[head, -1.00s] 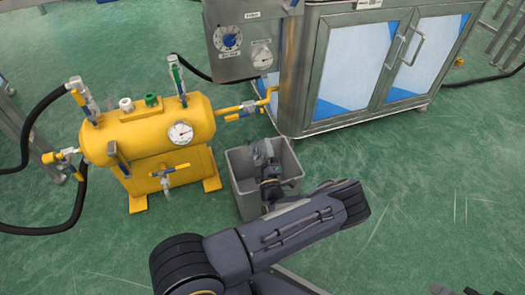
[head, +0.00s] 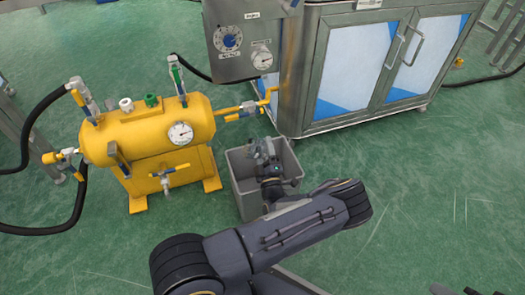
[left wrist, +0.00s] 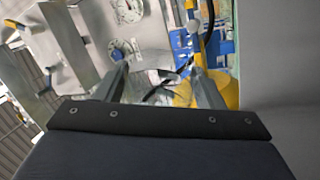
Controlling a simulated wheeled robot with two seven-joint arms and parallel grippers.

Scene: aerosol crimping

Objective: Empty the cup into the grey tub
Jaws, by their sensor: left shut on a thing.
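The grey tub (head: 248,196) stands on the green floor, right of the yellow tank, with its open top facing up. My left gripper (head: 264,149) is over and partly within the tub's opening, with its wrist bent in from the front rim. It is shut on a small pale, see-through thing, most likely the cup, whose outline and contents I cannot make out. In the left wrist view two grey fingers (left wrist: 163,80) stand apart with a faint clear shape between them.
The yellow tank (head: 150,135) with gauge, valves and black hoses stands close left of the tub. A steel cabinet (head: 305,75) with glass doors stands behind it. The floor (head: 430,190) to the right is clear.

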